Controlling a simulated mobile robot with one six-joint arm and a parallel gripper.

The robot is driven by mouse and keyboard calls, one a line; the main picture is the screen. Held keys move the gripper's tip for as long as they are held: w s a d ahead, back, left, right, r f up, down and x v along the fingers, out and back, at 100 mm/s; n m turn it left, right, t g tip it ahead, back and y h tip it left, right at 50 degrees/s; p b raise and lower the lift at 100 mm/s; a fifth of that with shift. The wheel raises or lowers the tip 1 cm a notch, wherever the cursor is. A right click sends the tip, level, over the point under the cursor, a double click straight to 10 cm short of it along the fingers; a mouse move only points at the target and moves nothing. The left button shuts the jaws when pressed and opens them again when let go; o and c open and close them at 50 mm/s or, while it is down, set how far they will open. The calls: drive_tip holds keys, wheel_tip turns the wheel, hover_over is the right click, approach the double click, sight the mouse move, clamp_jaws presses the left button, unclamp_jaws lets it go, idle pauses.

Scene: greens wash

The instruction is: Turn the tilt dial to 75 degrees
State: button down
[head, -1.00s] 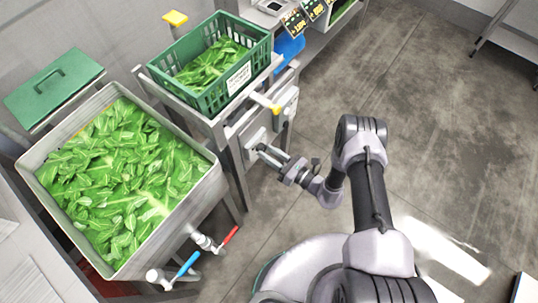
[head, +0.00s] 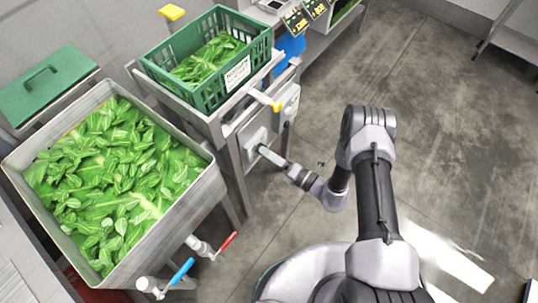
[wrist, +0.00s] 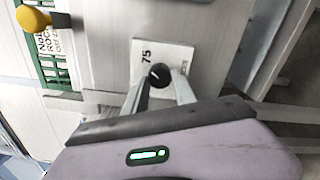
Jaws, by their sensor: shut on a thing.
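The tilt dial (wrist: 159,74) is a small round black knob with a light pointer line. It sits on a white plate (wrist: 176,52) marked "75" on the left in the wrist view; a smaller mark to the right is too small to read. My gripper (wrist: 160,80) is shut on the dial, one finger on each side of it. In the head view my gripper (head: 264,151) reaches left to the plate on the front of the steel stand (head: 232,142); the dial is hidden there.
A green crate of leaves (head: 188,88) stands on top of the stand. A yellow-ended lever (head: 275,105) sticks out above my gripper. A steel sink (head: 196,193) full of leaves stands at left, with red (head: 228,240) and blue (head: 181,271) handles. Open floor lies right.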

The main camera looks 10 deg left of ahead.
drive_tip(key=shift+m, duration=0.8)
drive_tip(key=shift+s+b, duration=0.1)
drive_tip(key=shift+b, duration=0.2)
drive_tip(key=c, duration=1)
unclamp_jaws()
drive_tip(key=p+v, duration=0.4)
drive_tip(key=v, duration=1.3)
drive_tip(key=shift+d, duration=0.2)
